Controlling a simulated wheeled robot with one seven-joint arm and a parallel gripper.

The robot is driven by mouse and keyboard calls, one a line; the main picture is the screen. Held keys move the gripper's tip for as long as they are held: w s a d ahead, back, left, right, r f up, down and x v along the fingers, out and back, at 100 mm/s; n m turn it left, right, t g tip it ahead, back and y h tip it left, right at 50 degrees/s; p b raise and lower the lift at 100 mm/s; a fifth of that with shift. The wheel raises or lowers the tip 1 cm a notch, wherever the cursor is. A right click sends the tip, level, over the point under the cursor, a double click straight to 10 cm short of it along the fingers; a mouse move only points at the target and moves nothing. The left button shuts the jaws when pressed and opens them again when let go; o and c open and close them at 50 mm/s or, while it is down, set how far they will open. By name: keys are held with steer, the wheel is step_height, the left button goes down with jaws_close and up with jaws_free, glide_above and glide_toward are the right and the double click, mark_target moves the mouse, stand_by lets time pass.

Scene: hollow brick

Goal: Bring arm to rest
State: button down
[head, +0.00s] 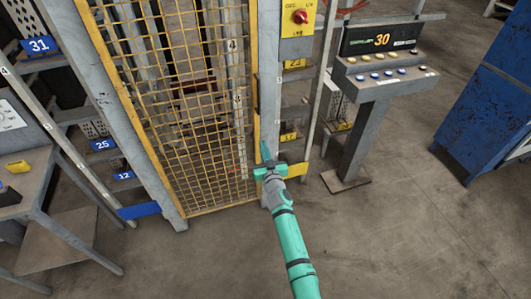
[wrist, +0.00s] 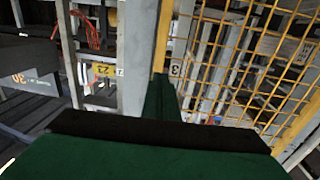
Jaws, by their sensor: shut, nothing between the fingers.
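My gripper (head: 265,151) is at the end of my outstretched teal arm, near the middle of the head view. Its fingers are together with nothing between them. It is in front of the grey post at the right edge of the yellow mesh gate. I cannot tell whether it touches the post. In the wrist view my gripper (wrist: 160,88) shows as dark green fingers pointing at the post and the yellow frame edge.
The yellow mesh gate (head: 190,110) stands left of my gripper. A control console (head: 385,70) showing 30 stands to the right. A blue scuffed cabinet (head: 490,100) is at far right, and a grey table (head: 25,185) at far left. The concrete floor (head: 400,230) at lower right is clear.

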steer(key=s+a+r+m+t, duration=0.1)
steer(key=s+a+m, duration=0.2)
steer(key=s+a, duration=0.9)
steer(key=s+a+f+m+h, duration=0.1)
steer(key=s+a+m, duration=0.35)
steer(key=s, duration=0.75)
steer(key=s+d+f+n+g+h, duration=0.1)
steer(key=s, duration=1)
steer(key=s+d+f+g+h, duration=0.1)
steer(key=s+f, duration=0.1)
steer(key=s, duration=0.9)
steer(key=s+d+r+n, duration=0.2)
steer(key=s+d, duration=0.3)
steer(key=s, duration=0.3)
steer(key=s+d+r+n+g, duration=0.1)
steer(key=s+d+r+n, duration=0.1)
steer(key=s+d+r, duration=0.3)
steer(key=s, duration=0.4)
steer(key=shift+s+n, duration=0.15)
steer(key=shift+n, duration=0.2)
steer(key=shift+d, duration=0.1)
